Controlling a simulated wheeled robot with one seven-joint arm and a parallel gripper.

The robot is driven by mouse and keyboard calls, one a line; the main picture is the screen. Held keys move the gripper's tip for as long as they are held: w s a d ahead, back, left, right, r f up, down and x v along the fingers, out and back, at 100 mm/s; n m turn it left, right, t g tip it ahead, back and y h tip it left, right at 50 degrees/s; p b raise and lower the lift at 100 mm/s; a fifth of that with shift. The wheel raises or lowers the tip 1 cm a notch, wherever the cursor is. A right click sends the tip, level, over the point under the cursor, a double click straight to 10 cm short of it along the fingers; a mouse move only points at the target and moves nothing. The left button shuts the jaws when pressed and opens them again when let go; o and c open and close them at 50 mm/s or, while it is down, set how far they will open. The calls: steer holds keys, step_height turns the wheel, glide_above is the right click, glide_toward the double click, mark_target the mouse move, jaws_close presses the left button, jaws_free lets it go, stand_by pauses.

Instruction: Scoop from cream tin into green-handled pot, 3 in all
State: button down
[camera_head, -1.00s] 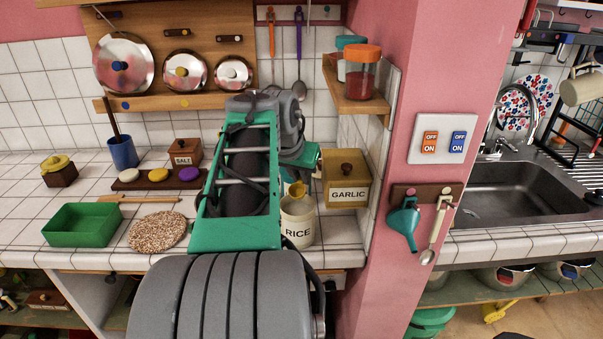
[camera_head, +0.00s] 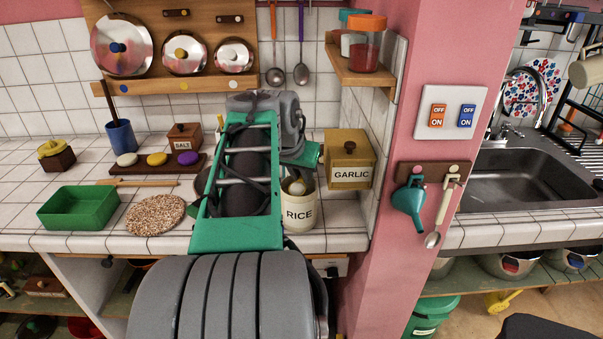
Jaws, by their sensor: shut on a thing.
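The cream tin (camera_head: 299,216), marked RICE, stands upright on the tiled counter near its front edge, just right of my arm. My gripper (camera_head: 301,168) is above the tin's mouth, its fingertips mostly hidden. It is shut on what looks like a scoop, a small pale yellowish part (camera_head: 297,187) showing inside the mouth. I cannot see whether the scoop carries anything. A dark curved rim (camera_head: 200,182) shows at the left edge of my arm and may be a pot. No green handle shows on it; my arm hides the rest.
A garlic box (camera_head: 349,160) stands right of the tin, beside the pink pillar (camera_head: 385,240). A woven mat (camera_head: 155,215) and green tray (camera_head: 78,208) lie left of my arm. A blue cup (camera_head: 121,137), salt box (camera_head: 184,137) and several coloured discs stand behind.

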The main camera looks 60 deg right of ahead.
steer(key=shift+f, duration=0.35)
steer(key=shift+r+p, duration=3.05)
steer(key=shift+r, duration=1.1)
